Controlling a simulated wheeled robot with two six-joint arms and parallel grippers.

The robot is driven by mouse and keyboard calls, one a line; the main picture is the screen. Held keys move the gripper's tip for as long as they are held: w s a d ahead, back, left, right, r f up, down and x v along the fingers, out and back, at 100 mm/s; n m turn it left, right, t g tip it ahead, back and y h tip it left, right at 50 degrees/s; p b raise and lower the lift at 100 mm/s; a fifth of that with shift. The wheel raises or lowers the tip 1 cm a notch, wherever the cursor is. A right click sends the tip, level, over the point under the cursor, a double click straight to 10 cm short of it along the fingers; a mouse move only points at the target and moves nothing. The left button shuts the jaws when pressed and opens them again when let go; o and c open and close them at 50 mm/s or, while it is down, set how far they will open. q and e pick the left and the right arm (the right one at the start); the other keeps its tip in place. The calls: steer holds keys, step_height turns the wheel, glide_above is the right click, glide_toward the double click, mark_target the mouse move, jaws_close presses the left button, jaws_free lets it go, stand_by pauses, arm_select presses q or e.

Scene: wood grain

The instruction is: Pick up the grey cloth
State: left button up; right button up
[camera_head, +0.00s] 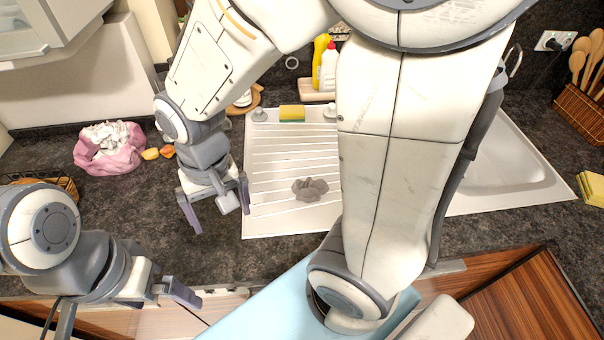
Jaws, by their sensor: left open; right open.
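The grey cloth (310,189) lies crumpled on the white ribbed drainboard (270,222), near its front edge and left of the large arm link that crosses the view. My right gripper (221,218) is open and empty. It appears left of the cloth, over the drainboard's left edge and the dark counter, apart from the cloth. My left gripper (128,318) is open and empty at the lower left, in front of the counter edge and far from the cloth. My arm hides part of the drainboard and sink.
A yellow sponge (292,114) lies at the drainboard's back edge, with bottles (328,68) behind. A pink bag (110,150) stands on the counter at left. The white sink basin (510,165) is right of my arm. A utensil basket (582,118) stands at far right.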

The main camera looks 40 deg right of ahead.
steer(key=w+d+f+m+p, duration=0.2)
steer(key=w+d+m, duration=0.4)
steer(key=d+m, duration=0.3)
steer(key=m+p, duration=0.4)
steer(key=m, duration=0.9)
glide_above(310, 183)
steer(key=shift+h, duration=0.3)
step_height(310, 183, down, 11)
steer(key=shift+w+d+f, duration=0.1)
steer(key=shift+f, duration=0.45)
steer(key=shift+f+p, duration=0.25)
steer(key=shift+p, duration=0.05)
step_height(310, 183, down, 4)
steer(key=shift+r+p, duration=0.1)
steer(key=shift+p, duration=0.9)
steer(key=shift+f, duration=0.4)
